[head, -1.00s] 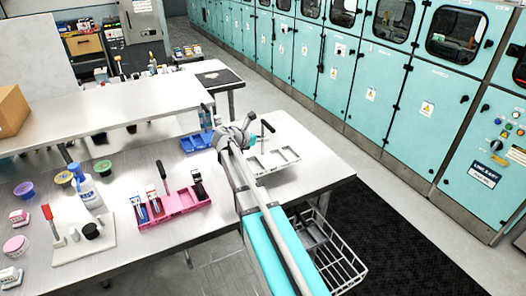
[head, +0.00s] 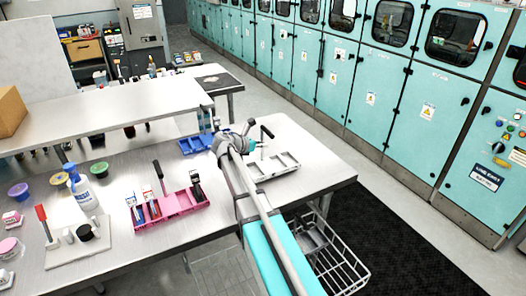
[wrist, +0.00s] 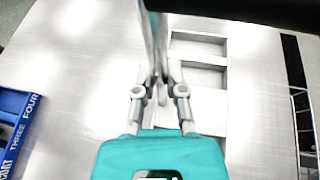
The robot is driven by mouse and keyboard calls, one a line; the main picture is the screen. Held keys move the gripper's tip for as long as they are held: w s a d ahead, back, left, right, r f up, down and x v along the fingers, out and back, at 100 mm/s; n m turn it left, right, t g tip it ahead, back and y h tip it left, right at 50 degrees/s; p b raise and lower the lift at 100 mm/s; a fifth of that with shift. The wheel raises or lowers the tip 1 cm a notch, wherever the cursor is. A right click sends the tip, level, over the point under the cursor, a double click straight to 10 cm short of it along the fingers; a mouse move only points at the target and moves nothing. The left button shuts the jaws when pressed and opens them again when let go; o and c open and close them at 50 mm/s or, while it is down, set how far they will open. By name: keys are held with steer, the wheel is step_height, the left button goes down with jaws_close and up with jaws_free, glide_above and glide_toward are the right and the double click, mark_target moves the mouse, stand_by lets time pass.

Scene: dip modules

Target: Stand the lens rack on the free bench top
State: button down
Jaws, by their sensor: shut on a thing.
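A pale grey rack with open compartments and an upright post with a black grip, which I take for the lens rack (head: 277,168), is at the right end of the metal bench (head: 318,172). Its compartments also show in the wrist view (wrist: 199,46). My gripper (head: 254,147) is shut on the rack's upright handle; in the wrist view the fingers (wrist: 160,92) close around a thin grey post above the compartments. The rack is level; I cannot tell whether its underside touches the bench. My arm and gripper hide its left part.
A blue rack (head: 190,148) stands just left of the gripper. A raised shelf (head: 110,108) lies behind. Bare bench surrounds the grey rack's right side.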

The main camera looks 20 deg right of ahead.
steer(key=shift+f+b, duration=0.35)
steer(key=shift+f, duration=0.3)
steer(key=shift+f, duration=0.1)
steer(key=c, duration=0.7)
jaws_free()
steer(key=shift+r, duration=0.2)
steer(key=shift+s+a+r, duration=0.1)
steer(key=shift+a+r, duration=0.05)
steer(key=shift+a, duration=0.15)
steer(key=p+v, duration=0.4)
steer(key=v, duration=0.7)
steer(key=shift+a+p, duration=0.2)
steer(key=shift+p, duration=0.15)
